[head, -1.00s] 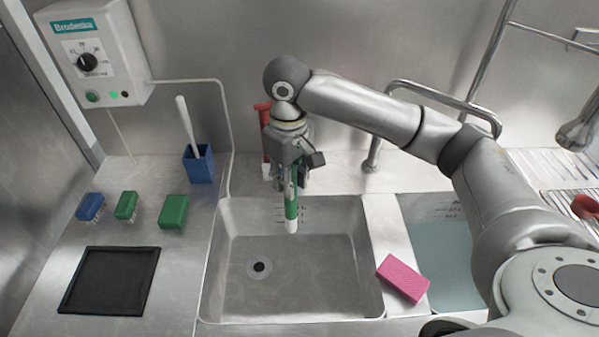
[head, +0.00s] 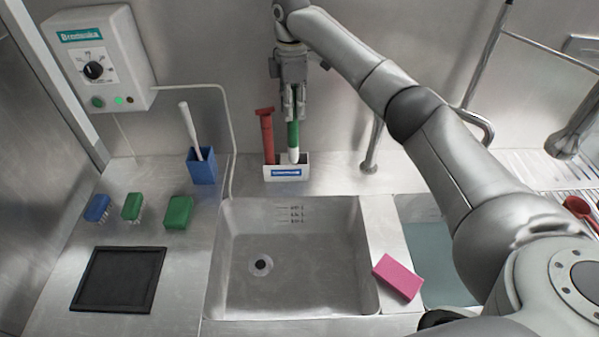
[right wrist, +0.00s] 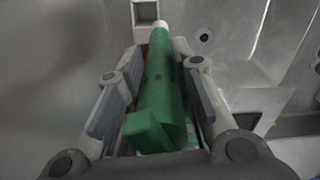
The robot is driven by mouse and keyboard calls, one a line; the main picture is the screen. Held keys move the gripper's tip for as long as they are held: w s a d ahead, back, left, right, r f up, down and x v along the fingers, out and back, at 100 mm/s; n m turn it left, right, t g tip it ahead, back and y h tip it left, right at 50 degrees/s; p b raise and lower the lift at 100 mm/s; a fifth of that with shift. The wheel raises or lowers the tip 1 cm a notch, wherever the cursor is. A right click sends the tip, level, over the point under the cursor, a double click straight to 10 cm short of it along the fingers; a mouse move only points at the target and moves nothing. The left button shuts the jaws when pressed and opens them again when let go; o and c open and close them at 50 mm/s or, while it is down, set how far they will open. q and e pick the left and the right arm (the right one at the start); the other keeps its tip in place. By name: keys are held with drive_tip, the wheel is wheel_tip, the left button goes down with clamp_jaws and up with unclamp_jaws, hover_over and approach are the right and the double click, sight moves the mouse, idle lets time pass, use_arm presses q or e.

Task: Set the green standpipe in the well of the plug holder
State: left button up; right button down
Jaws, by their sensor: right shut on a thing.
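The green standpipe (head: 293,133) is upright with its white end down. My right gripper (head: 293,112) is shut on its upper part, which the fingers partly hide. The white plug holder (head: 287,172), with a blue label, stands on the ledge behind the sink. The standpipe's white end is at the right part of the holder; I cannot tell whether it is above the well or just inside it. My left gripper is not in view.
A red standpipe (head: 267,137) stands in the holder's left part, close beside the green one. The empty sink basin (head: 300,260) lies in front. A tap post (head: 372,148) rises to the right. A blue cup (head: 201,168) with a white-handled tool stands left.

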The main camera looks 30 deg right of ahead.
wheel_tip(320, 180, down, 9)
drive_tip(key=w+d+n+p, duration=0.2)
drive_tip(key=d+n+p, duration=0.1)
drive_tip(key=n+p, duration=0.1)
drive_tip(key=shift+n, duration=0.3)
idle(0.3)
drive_tip(key=shift+f, duration=0.1)
drive_tip(key=c, duration=1.2)
unclamp_jaws()
drive_tip(key=shift+s, duration=0.1)
wheel_tip(320, 180, up, 12)
drive_tip(key=b, duration=0.3)
drive_tip(key=shift+r+b, duration=0.2)
drive_tip(key=shift+b, duration=0.1)
